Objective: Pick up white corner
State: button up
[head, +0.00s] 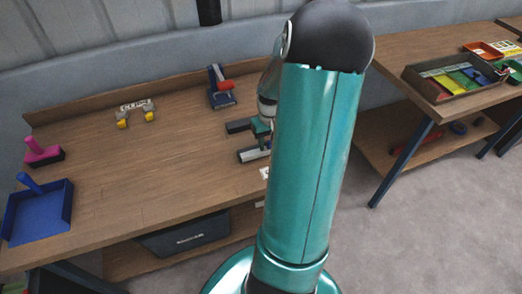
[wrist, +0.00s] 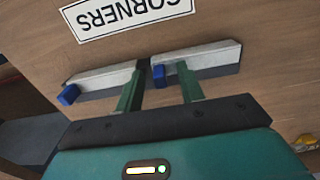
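I cannot make out a white corner in either view. My gripper (head: 243,140) is over the right part of the wooden workbench (head: 130,185), partly hidden behind my teal arm. Its two long grey fingers are apart, with a gap between them and nothing seen held. In the wrist view the gripper (wrist: 147,78) shows pale finger tops with small blue ends, above bare wood. A white label reading CORNERS (wrist: 130,12) lies upside down just beyond the fingers.
A blue tray (head: 38,212) and a pink-handled tool (head: 42,152) are at the bench's left. A label with yellow pieces (head: 136,112) and a blue-and-red device (head: 221,87) are toward the back. A dark bin (head: 185,237) is below. Another table (head: 440,110) stands right.

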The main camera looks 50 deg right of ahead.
grip_shut()
